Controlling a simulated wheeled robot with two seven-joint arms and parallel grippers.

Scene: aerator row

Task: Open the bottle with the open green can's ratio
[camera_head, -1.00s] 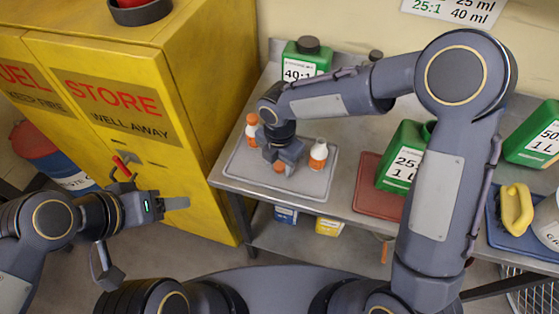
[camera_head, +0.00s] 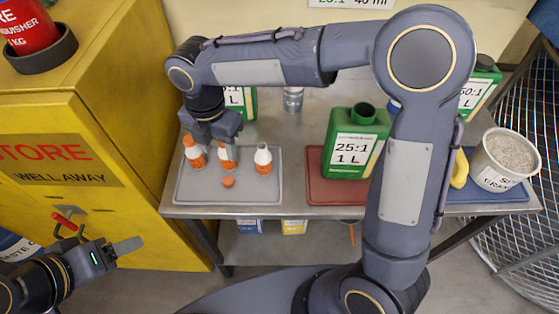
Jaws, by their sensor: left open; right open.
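The open green can (camera_head: 352,145), marked 25:1 1 L, stands on a red mat with its dark neck uncapped. On a grey tray (camera_head: 200,190) stand three small white bottles with orange labels. The left bottle (camera_head: 195,155) has an orange cap. The middle bottle (camera_head: 228,158) is partly hidden at its top by my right gripper (camera_head: 217,142). The right bottle (camera_head: 263,160) shows a white top without a cap. An orange cap (camera_head: 228,182) lies on the tray in front. My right gripper is open at the middle bottle; contact is unclear. My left gripper (camera_head: 128,248) is open by the yellow cabinet.
Another green can (camera_head: 238,100) is partly behind my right arm, and a 50:1 can (camera_head: 480,88) stands at right. A white tub (camera_head: 503,160) stands near a yellow object (camera_head: 460,168) on a blue mat. The yellow cabinet (camera_head: 100,110) borders the bench on the left.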

